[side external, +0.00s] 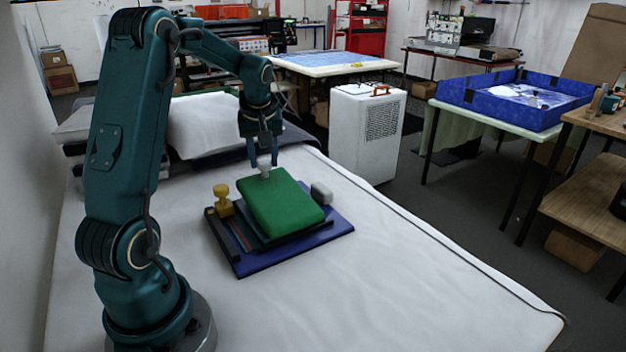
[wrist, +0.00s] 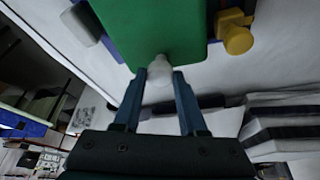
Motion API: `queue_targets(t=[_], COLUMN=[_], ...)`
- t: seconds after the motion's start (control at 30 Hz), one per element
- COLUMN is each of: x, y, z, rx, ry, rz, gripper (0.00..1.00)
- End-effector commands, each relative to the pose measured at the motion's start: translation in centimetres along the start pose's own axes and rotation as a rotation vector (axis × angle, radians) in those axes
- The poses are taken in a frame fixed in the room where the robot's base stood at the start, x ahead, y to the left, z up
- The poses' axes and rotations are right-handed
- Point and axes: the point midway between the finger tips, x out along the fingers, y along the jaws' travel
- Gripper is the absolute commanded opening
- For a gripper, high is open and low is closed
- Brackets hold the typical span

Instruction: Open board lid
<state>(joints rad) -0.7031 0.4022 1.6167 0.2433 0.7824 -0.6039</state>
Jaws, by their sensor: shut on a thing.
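A green board lid (side external: 279,205) lies slightly tilted over a dark blue board base (side external: 310,241) on the white-covered bed. A small pale knob (side external: 265,171) sits at the lid's far edge. My gripper (side external: 264,168) comes down from above and is shut on the knob. In the wrist view the two fingers (wrist: 162,80) stand on either side of the knob (wrist: 159,70), with the green lid (wrist: 150,25) beyond it. What lies under the lid is mostly hidden.
A yellow knobbed piece (side external: 222,199) stands at the board's left, and a pale grey block (side external: 321,193) at its right. White pillows (side external: 205,125) lie behind on the left. The bed surface (side external: 400,285) in front and to the right is clear.

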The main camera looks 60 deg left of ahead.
Motion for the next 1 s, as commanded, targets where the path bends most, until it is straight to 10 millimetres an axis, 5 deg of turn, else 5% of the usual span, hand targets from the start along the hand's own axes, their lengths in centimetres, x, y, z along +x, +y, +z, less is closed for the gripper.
queue_targets(t=[0.47,1.0], x=[-0.8,-7.4], y=[0.2,2.5], z=[0.1,2.8], rx=[0.009,0.081], ry=[0.039,0.415], rz=[-0.012,-0.148], gripper=[0.00,0.00])
